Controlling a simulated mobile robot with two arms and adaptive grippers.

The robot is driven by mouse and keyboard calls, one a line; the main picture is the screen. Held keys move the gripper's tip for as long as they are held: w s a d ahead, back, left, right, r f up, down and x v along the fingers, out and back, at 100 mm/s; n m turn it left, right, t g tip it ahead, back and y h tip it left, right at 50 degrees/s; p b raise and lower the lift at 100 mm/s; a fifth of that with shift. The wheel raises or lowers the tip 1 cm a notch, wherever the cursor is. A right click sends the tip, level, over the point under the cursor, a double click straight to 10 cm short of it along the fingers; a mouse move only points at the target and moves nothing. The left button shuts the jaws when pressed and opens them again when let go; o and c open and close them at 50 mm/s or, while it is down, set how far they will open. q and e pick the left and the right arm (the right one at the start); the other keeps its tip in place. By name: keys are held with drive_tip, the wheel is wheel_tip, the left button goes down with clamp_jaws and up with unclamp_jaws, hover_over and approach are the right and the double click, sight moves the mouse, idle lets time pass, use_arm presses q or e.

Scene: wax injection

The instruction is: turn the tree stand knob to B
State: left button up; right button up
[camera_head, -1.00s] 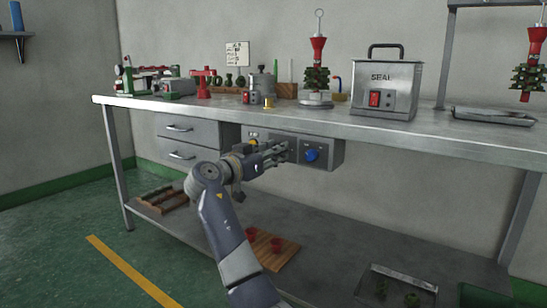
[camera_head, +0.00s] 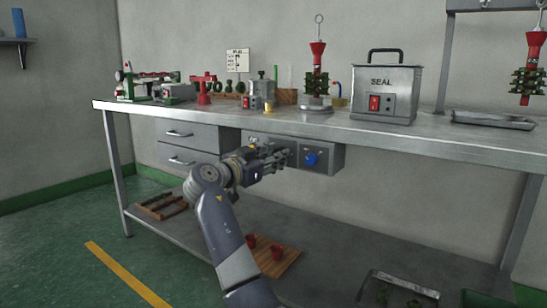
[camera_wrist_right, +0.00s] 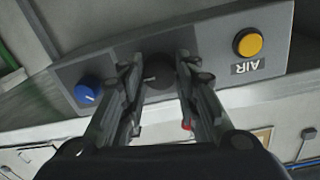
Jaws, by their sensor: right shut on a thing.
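The control box (camera_head: 325,157) hangs under the front edge of the bench. It carries a blue knob (camera_head: 311,159), which also shows in the right wrist view (camera_wrist_right: 88,91). In that view a dark round knob (camera_wrist_right: 158,76) sits mid-panel between the fingers of my right gripper (camera_wrist_right: 159,82). The gripper is shut on this dark knob. In the head view my right gripper (camera_head: 284,156) hides the knob, and I cannot read any letter marks around it. A stand with a red and green tree (camera_head: 316,80) is on the bench above. My left gripper is out of view.
A yellow button (camera_wrist_right: 247,43) with an AIR label is on the same panel. Drawers (camera_head: 190,136) are left of the box. The bench top (camera_head: 350,124) overhangs the gripper, and the lower shelf (camera_head: 330,245) lies below. A SEAL box (camera_head: 386,90) stands on the bench.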

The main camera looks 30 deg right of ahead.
drive_tip(key=o, duration=1.1)
drive_tip(key=shift+a, duration=0.1)
drive_tip(key=v, duration=1.1)
drive_tip(key=shift+s+a, duration=0.15)
drive_tip(key=shift+a, duration=0.2)
